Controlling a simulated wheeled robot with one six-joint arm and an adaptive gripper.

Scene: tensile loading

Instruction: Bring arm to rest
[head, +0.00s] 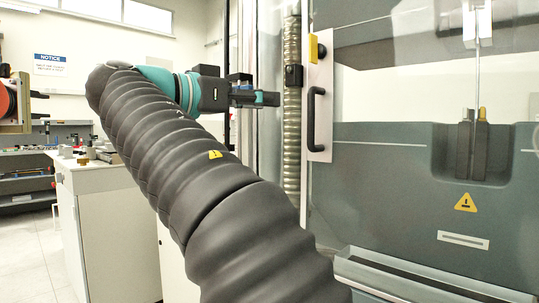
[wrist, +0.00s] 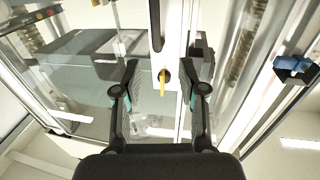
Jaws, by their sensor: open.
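My arm, in a ribbed black sleeve, rises from the bottom of the head view to the upper left. Its teal wrist turns right, and my gripper (head: 256,97) points toward the testing machine (head: 400,190), held in the air left of the door handle (head: 314,118). In the wrist view my gripper (wrist: 161,85) has its two fingers spread apart, with nothing between them. A pale door strip with a dark handle (wrist: 156,25) shows beyond the fingers. In the head view a thin pale strip (head: 477,75) stands upright above the machine's dark lower jaws (head: 472,148).
A white bench (head: 110,220) with small items stands at the left, below a notice sign (head: 50,64). A ribbed hose (head: 292,100) runs vertically beside the door strip, close to my gripper in the picture. Floor (head: 30,255) shows clear at the lower left.

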